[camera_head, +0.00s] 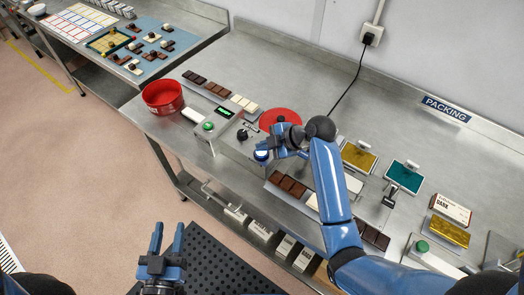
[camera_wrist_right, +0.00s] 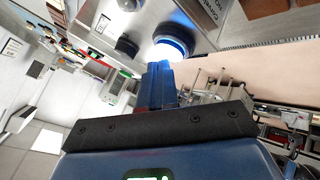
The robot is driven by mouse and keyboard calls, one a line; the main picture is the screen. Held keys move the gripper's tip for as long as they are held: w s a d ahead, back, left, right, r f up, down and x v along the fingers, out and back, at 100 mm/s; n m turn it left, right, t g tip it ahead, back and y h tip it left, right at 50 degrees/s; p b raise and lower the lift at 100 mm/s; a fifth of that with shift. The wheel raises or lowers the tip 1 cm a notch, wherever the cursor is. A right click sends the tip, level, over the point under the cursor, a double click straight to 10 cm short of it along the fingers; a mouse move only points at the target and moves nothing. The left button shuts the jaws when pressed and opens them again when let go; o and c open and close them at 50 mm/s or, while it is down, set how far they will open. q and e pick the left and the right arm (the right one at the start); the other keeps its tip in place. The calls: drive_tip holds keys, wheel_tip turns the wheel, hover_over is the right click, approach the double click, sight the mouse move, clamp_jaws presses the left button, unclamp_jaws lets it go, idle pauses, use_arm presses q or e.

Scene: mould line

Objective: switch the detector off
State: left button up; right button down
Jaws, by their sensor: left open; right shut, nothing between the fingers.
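A grey detector unit (camera_head: 228,122) stands on the steel bench, with a lit green display (camera_head: 224,112) and a green button (camera_head: 208,126). To its right, near the bench's front edge, are a black knob (camera_head: 242,134) and a blue-lit round button (camera_head: 262,156). The blue glow (camera_wrist_right: 172,42) shows in the right wrist view too, beside a dark round knob (camera_wrist_right: 127,46). My right gripper (camera_head: 266,148) is shut and empty, its tips right at the blue button; I cannot tell whether they touch it. My left gripper (camera_head: 168,238) is open and empty, low over the floor area.
A red bowl (camera_head: 162,97) stands left of the detector. Chocolate bars (camera_head: 218,90) lie behind it, and a red disc (camera_head: 280,119) lies behind my right gripper. More bars (camera_head: 288,186), a gold mould (camera_head: 358,157) and a teal mould (camera_head: 404,177) lie to the right.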

sight(264, 152)
drive_tip(key=shift+f, duration=0.4)
drive_tip(key=shift+r, duration=0.45)
idle(0.3)
drive_tip(key=shift+r+p, duration=2.25)
drive_tip(key=shift+r, duration=0.8)
